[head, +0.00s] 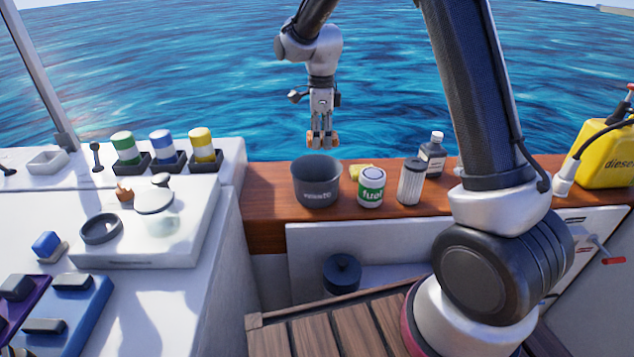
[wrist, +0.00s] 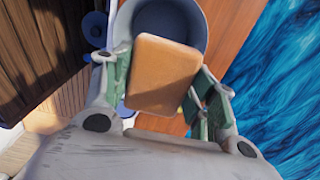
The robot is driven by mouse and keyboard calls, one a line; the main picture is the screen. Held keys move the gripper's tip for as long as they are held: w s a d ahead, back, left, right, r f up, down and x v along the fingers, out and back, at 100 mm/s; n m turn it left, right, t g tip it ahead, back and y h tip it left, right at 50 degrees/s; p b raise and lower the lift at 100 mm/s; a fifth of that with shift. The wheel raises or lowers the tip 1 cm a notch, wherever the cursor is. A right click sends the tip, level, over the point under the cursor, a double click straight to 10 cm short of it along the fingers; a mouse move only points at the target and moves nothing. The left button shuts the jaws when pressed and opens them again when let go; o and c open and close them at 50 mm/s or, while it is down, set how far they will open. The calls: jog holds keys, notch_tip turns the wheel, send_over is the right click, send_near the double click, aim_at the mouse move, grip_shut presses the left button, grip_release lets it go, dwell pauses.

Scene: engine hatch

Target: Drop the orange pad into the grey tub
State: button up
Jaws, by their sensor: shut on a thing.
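My gripper (head: 322,140) is shut on the orange pad, high above the wooden counter. In the wrist view the orange pad (wrist: 160,75) is a flat rounded block between the two green-lined fingers of my gripper (wrist: 160,92). In the head view only small orange edges of it show at the fingertips. The grey tub (head: 317,188) stands upright on the counter, below my gripper. In the wrist view the grey tub (wrist: 196,18) is partly hidden behind the pad, toward the top. The tub's inside is mostly hidden there.
Right of the tub are a yellow item (head: 358,171), a green-and-white can (head: 371,187), a ribbed filter (head: 411,182) and a dark bottle (head: 432,155). A yellow jug (head: 606,155) stands far right. The white console (head: 205,225) is left. Water lies behind the counter.

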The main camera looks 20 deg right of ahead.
jog(key=shift+f, duration=1.55)
jog(key=o, duration=1.3)
notch_tip(320, 180, up, 12)
jog(key=shift+r, duration=0.1)
